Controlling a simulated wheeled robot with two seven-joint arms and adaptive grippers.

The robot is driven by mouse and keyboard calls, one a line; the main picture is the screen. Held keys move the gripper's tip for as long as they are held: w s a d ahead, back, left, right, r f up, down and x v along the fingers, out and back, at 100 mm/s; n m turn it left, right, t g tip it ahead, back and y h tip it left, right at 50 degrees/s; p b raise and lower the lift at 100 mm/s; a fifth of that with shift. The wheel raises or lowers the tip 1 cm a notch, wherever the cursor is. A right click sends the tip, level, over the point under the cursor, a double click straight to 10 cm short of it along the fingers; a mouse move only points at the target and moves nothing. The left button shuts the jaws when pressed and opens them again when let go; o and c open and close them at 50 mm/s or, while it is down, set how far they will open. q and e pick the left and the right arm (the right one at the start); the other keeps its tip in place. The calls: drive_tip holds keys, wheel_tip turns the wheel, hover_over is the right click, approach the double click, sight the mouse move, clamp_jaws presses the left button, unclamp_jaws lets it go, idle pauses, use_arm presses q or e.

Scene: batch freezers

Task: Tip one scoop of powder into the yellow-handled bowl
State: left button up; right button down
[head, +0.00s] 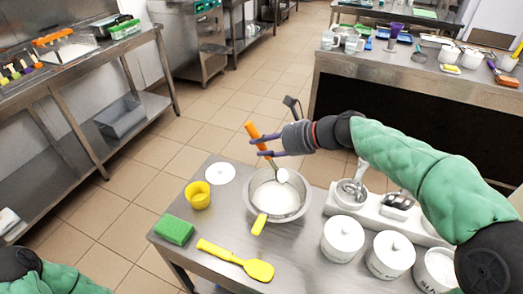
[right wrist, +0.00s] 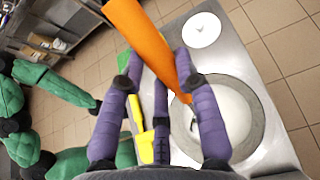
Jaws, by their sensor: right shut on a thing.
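The metal bowl with a yellow handle (head: 259,224) stands on the steel table, with white powder (head: 283,199) inside. My right gripper (head: 262,147) is shut on the orange handle of a scoop (head: 254,133). The scoop slants down, and its white-looking head is over the bowl, toward the far side. I cannot tell if that white is powder held in the scoop. In the right wrist view the purple fingers close around the orange handle (right wrist: 146,40), with the bowl (right wrist: 262,120) beyond. My left gripper is outside the views; only part of that arm shows.
A yellow cup (head: 198,195), a white lid (head: 220,173), a green sponge (head: 174,230) and a yellow spatula (head: 236,258) lie left and in front of the bowl.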

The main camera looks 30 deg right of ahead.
drive_tip(key=shift+s+d+b, duration=0.25)
drive_tip(key=shift+b, duration=0.35)
drive_tip(key=shift+s+d+r+t+y, duration=0.2)
drive_tip(key=shift+s+t+y, duration=0.05)
drive_tip(key=shift+t+y, duration=0.15)
drive_tip(key=shift+s+d+r+t+y, duration=0.3)
drive_tip(key=shift+s+d+t+y, duration=0.1)
drive_tip(key=shift+s+t+y, duration=0.15)
drive_tip(key=shift+w, duration=0.1)
